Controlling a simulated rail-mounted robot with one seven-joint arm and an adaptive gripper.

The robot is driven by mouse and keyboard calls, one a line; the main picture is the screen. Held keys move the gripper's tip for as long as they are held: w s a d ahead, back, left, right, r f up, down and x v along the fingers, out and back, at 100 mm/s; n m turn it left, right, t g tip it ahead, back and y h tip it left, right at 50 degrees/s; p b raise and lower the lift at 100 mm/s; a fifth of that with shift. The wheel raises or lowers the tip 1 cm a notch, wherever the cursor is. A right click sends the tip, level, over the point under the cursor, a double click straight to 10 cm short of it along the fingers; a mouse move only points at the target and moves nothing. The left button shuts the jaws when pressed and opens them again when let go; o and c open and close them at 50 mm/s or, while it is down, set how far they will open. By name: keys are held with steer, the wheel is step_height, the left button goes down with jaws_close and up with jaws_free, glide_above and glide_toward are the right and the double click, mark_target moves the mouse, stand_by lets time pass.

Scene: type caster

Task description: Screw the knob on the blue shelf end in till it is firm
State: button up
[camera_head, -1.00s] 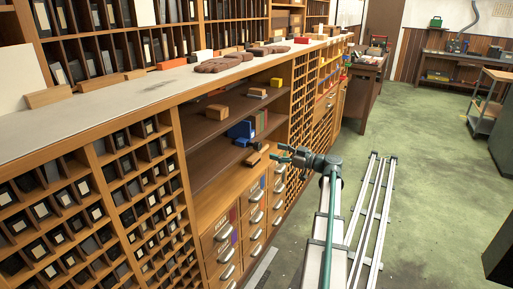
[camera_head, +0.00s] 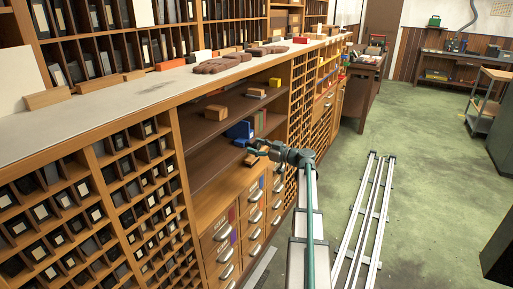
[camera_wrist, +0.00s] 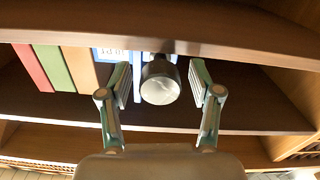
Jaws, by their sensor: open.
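The knob (camera_wrist: 160,82) is a dark metal cylinder with a pale round face, in the middle of the wrist view. It stands in front of the blue shelf end (camera_wrist: 137,92), of which only blue and white strips show there. In the head view the blue shelf end (camera_head: 240,130) stands on the open shelf; the knob is not clear there. My gripper (camera_head: 254,147) reaches toward the shelf from the right. In the wrist view its two fingers are open, one on each side of the knob, with a gap on both sides.
Red, green and tan books (camera_wrist: 62,68) stand beside the blue end. A shelf board (camera_wrist: 230,40) runs close across the top of the wrist view. Wooden blocks (camera_head: 216,112) lie on the shelf above. Labelled drawers (camera_head: 253,215) are below. Open floor (camera_head: 420,180) lies right.

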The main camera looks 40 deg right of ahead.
steer(key=c, duration=1.2)
